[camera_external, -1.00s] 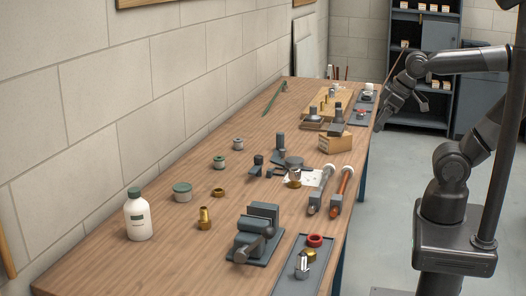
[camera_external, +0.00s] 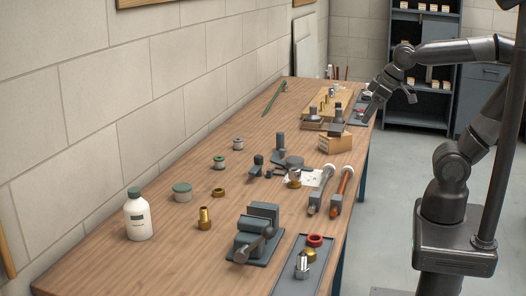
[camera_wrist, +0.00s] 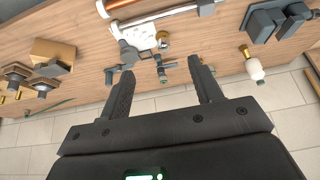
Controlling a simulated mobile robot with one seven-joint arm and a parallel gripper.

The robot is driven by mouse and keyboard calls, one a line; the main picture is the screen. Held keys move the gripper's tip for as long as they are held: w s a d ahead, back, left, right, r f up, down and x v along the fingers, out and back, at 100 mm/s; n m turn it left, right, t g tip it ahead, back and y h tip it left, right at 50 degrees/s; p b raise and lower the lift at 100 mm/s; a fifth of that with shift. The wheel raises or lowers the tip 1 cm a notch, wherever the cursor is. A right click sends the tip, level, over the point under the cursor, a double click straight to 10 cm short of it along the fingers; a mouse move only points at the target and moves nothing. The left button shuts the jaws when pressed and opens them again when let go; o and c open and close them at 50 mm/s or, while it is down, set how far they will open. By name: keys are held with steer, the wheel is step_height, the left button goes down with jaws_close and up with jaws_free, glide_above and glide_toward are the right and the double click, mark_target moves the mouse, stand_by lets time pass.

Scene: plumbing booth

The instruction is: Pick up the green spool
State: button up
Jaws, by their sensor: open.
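The green spool (camera_external: 219,162) is a small spool with a green top and pale lower part. It stands upright on the workbench (camera_external: 130,262) near the wall in the external view, beside a similar grey spool (camera_external: 238,143). My gripper (camera_external: 390,106) is open and empty, beyond the bench's right edge near its far end, well away from the spool. In the wrist view my gripper (camera_wrist: 160,66) has its fingers spread wide with the bench beyond them. Small fittings show between the fingers; I cannot tell whether the spool is among them.
A white bottle (camera_external: 138,220), a green-lidded tin (camera_external: 182,192), brass fittings (camera_external: 205,219) and a vise (camera_external: 258,236) stand nearer on the bench. Dark fittings (camera_external: 280,150) and a wooden block (camera_external: 335,143) lie between my gripper and the spool. The wall runs close behind the spool.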

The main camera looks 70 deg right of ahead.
steer(key=w+d+r, duration=0.1)
steer(key=w+r, duration=0.2)
steer(key=w, duration=1.2)
steer(key=g, duration=0.1)
glide_above(221, 158)
steer(key=s, duration=0.4)
step_height(221, 158, down, 18)
steer(key=shift+n, duration=0.4)
steer(key=x, duration=0.6)
steer(key=shift+w+a+r, duration=0.1)
steer(key=shift+a, duration=0.15)
steer(key=x, duration=0.5)
steer(key=shift+d+f, duration=0.3)
steer(key=shift+f, duration=0.05)
steer(key=shift+c, duration=0.2)
steer(key=c, duration=0.9)
